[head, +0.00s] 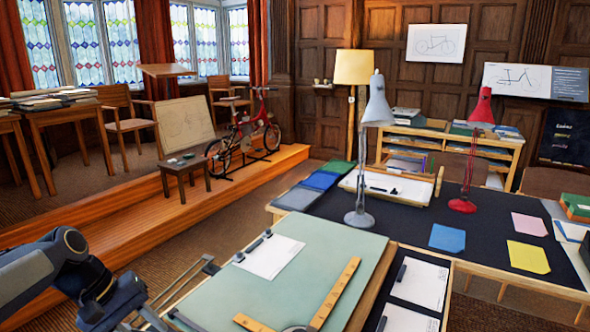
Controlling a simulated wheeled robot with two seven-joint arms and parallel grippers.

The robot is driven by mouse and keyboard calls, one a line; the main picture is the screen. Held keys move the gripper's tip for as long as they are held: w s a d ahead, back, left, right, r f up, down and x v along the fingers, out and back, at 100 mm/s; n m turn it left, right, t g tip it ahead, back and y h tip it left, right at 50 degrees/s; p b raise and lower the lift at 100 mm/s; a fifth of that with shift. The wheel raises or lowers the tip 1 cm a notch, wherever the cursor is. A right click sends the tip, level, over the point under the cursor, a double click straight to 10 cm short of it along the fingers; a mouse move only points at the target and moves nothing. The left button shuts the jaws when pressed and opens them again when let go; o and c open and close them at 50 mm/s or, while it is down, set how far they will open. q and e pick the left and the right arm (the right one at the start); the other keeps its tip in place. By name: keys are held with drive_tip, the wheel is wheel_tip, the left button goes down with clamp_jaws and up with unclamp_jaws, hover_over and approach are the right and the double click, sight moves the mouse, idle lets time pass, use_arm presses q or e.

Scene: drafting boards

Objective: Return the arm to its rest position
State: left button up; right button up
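Part of my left arm (60,275), grey with dark joints, comes in at the lower left corner. It is beside the left edge of the green drafting board (225,290), and a gap of floor shows between them higher up. The arm runs down toward the bottom edge of the picture. I see no fingertips of my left gripper, so whether it holds anything is hidden. My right arm and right gripper are not in the picture.
A dark table (400,220) behind bears a grey lamp (375,105) and a red lamp (467,170). Carpet (165,250) lies open left of the board.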

use_arm(q)
drive_tip(key=s+d+f+m+t, duration=0.2)
drive_tip(key=s+d, duration=0.1)
drive_tip(key=s, duration=0.6)
drive_tip(key=s+d+f+m+t+y, duration=0.1)
drive_tip(key=s+d, duration=0.3)
drive_tip(key=s, duration=0.5)
drive_tip(key=shift+s+f+m+t+y, duration=0.35)
drive_tip(key=shift+f+m+t, duration=0.3)
drive_tip(key=shift+m+t, duration=0.25)
